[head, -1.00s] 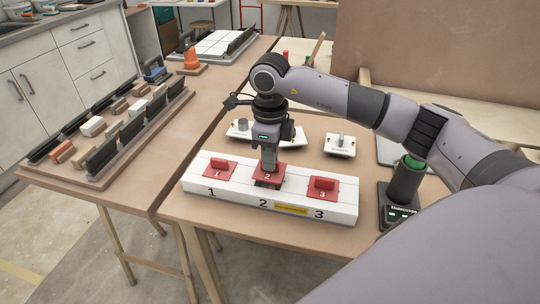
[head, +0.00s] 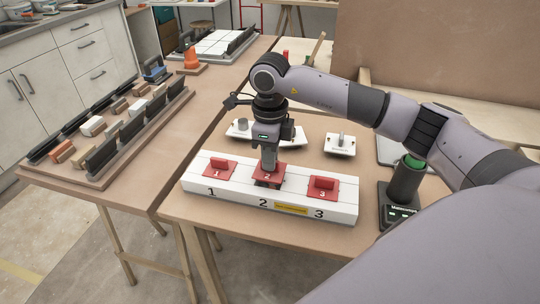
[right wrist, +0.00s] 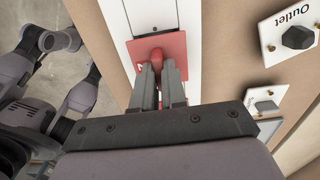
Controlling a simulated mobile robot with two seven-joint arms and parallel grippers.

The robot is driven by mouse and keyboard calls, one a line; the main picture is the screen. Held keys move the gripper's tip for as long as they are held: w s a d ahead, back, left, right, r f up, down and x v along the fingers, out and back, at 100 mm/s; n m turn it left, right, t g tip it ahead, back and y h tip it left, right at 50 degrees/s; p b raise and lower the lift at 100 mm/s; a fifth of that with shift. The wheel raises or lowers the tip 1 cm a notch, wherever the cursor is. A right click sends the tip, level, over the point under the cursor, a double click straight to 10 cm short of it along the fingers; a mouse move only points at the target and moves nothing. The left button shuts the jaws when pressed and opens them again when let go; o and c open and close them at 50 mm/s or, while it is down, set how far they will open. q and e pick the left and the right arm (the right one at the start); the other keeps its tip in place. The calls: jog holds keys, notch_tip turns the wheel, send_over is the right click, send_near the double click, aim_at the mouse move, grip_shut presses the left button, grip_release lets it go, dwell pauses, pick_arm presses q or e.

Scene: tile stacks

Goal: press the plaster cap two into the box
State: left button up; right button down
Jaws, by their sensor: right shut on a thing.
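The long white box (head: 237,198) lies on the front table, with the numbers 1, 2 and 3 on its front face. Red cap two (head: 257,182) is at the middle position of the box. My right gripper (head: 267,168) points down over it and is shut on its raised red grip, as the right wrist view (right wrist: 157,66) shows. I cannot tell whether cap two sits fully flush. Red cap one (head: 219,168) and red cap three (head: 323,187) lie on the box top on either side. My left gripper is not in view.
White plates with fittings stand behind the box, one of them (head: 340,146) at the right. A dark cylinder with a green top (head: 403,185) stands right of the box. A tray of small blocks (head: 72,172) is on the left table.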

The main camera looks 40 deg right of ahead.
jog(key=shift+f+b, duration=0.8)
jog(key=shift+f, duration=0.3)
jog(key=c, duration=1.1)
grip_release()
jog(key=shift+r, duration=0.1)
jog(key=shift+r, duration=0.1)
jog(key=shift+r+p, duration=2.2)
jog(key=shift+r, duration=0.75)
notch_tip(320, 180, up, 7)
jog(key=shift+b, duration=0.35)
